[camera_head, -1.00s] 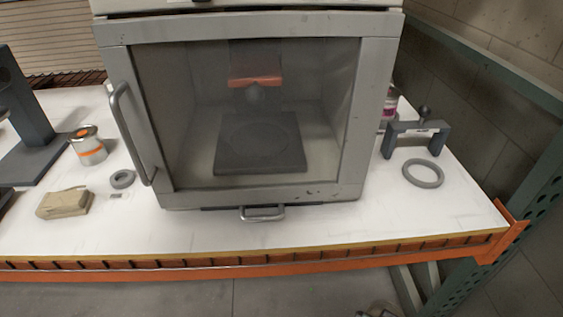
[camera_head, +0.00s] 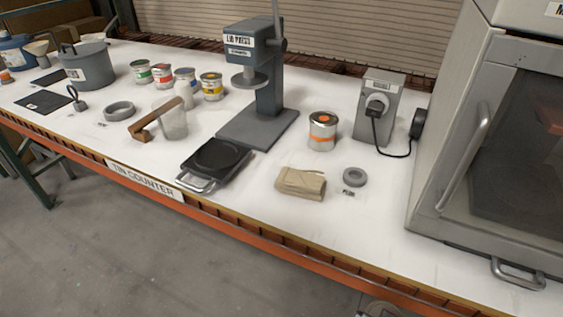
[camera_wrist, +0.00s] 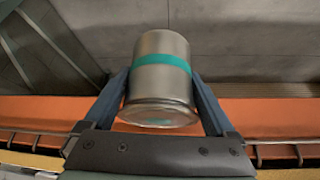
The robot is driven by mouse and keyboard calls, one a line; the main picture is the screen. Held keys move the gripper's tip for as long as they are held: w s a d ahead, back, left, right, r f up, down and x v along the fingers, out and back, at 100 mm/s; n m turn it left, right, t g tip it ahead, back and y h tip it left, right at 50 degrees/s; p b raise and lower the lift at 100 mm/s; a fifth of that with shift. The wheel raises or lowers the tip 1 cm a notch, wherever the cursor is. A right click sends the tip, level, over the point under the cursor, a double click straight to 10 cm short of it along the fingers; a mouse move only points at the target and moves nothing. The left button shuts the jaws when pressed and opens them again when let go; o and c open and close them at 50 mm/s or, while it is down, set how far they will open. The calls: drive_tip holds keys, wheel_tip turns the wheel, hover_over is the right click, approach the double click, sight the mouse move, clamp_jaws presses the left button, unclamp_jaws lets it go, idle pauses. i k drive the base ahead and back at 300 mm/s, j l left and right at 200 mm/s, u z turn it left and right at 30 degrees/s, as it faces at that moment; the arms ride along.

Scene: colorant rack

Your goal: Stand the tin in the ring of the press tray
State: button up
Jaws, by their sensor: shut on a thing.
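My gripper (camera_wrist: 160,88) is shut on a metal tin (camera_wrist: 161,48) with a teal band, seen in the wrist view. The fingers press on both sides of it, and one rimmed end faces my camera. An orange rack beam and the floor show behind it. The press tray (camera_head: 192,180) is in the head view, a dark flat tray with a round ring and a metal handle at the counter's front edge. It sits in front of the lid press (camera_head: 268,95), and its ring looks empty. My gripper and the held tin are not in the head view.
An orange-banded tin (camera_head: 322,131) stands right of the press. A folded tan cloth (camera_head: 300,184) and grey ring (camera_head: 354,177) lie near the tray. A clear beaker (camera_head: 174,122) with a brown bar stands left. A grey cabinet (camera_head: 440,190) is at right.

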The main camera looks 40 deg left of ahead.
sight(217, 156)
drive_tip(key=k+j+u, duration=0.15)
drive_tip(key=j, duration=0.3)
drive_tip(key=j+u, duration=0.1)
drive_tip(key=j, duration=0.35)
drive_tip(key=k+j+u, duration=0.15)
drive_tip(key=j, duration=0.3)
drive_tip(key=i, duration=0.05)
